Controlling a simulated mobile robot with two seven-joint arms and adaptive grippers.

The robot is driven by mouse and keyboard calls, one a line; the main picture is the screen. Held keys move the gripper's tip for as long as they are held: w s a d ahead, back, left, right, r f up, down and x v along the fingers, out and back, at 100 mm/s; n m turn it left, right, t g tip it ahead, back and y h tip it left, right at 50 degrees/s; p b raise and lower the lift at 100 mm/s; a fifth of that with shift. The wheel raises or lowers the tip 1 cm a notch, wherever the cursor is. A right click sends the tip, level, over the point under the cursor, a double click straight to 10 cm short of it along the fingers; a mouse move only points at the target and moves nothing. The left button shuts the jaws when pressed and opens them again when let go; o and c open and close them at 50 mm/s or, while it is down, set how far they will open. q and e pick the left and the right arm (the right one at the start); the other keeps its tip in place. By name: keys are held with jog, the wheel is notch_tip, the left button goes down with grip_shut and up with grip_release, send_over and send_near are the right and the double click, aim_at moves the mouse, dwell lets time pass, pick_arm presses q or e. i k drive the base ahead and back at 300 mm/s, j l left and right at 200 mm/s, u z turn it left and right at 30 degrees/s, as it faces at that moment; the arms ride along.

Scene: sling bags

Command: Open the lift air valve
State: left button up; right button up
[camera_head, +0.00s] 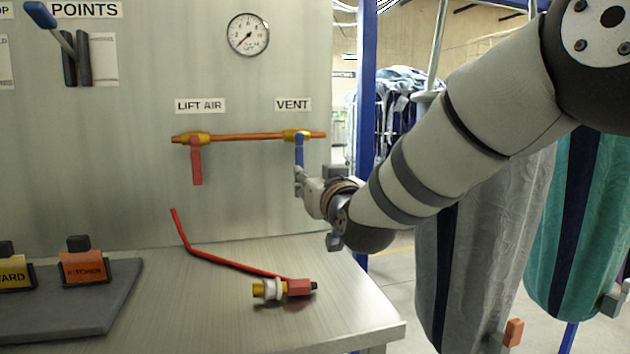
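The lift air valve is a brass body on a copper pipe (245,137), under the LIFT AIR label (200,105). Its red handle (196,166) hangs straight down, across the pipe. To its right, under the VENT label (293,104), the vent valve has a blue handle (299,150), also pointing down. My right gripper (299,182) is at the lower end of the blue handle, to the right of the red one. Its fingers are small and seen from the side, so their grip on the blue handle is unclear. My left gripper is not in view.
A gauge (248,34) is above. A blue-knobbed lever (52,22) is upper left. Tagged blocks sit on a dark tray (70,325). Hanging bags (490,260) are at right.

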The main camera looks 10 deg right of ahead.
aim_at(194, 140)
jog(key=k, duration=1)
